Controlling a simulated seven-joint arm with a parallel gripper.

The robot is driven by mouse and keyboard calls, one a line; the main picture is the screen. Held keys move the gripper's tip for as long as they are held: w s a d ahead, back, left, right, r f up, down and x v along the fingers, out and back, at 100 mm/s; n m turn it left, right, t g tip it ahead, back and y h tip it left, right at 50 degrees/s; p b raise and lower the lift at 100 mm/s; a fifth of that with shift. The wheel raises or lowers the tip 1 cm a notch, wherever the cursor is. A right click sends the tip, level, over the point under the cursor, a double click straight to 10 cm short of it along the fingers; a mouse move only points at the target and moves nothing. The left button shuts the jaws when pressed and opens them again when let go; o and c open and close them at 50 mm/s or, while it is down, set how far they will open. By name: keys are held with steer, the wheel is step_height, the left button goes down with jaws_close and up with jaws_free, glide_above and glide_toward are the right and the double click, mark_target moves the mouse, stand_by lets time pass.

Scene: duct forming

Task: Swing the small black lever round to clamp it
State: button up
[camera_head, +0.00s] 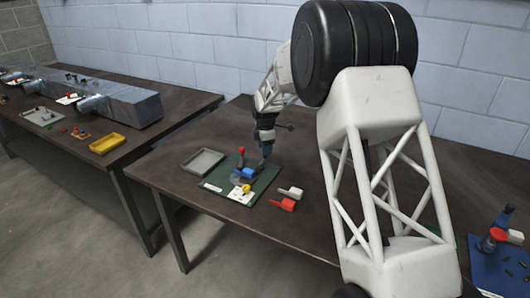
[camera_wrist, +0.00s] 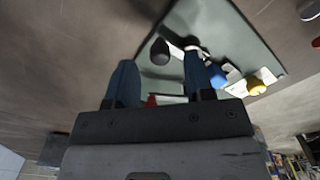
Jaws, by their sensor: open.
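A dark green board (camera_head: 262,184) on the table carries a small fixture with a blue block (camera_head: 248,173), an upright red handle (camera_head: 241,152) and a yellow knob (camera_head: 246,188). My gripper (camera_head: 266,151) points down over the back right of the board. In the wrist view its two blue fingers (camera_wrist: 160,58) are apart. A black rounded knob (camera_wrist: 160,48), apparently the small black lever's end, appears in the gap between them. I cannot tell whether they touch it. The lever is not clear in the head view, where my gripper covers that area.
A grey tray (camera_head: 203,162) stands left of the board. A white part (camera_head: 291,192) and a red part (camera_head: 283,204) lie to its right. A blue board (camera_head: 490,270) with parts is at the far right. A second table with a yellow tray (camera_head: 107,144) and metal duct (camera_head: 125,102) stands left.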

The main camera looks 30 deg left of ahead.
steer(key=shift+f, duration=1.1)
jaws_close()
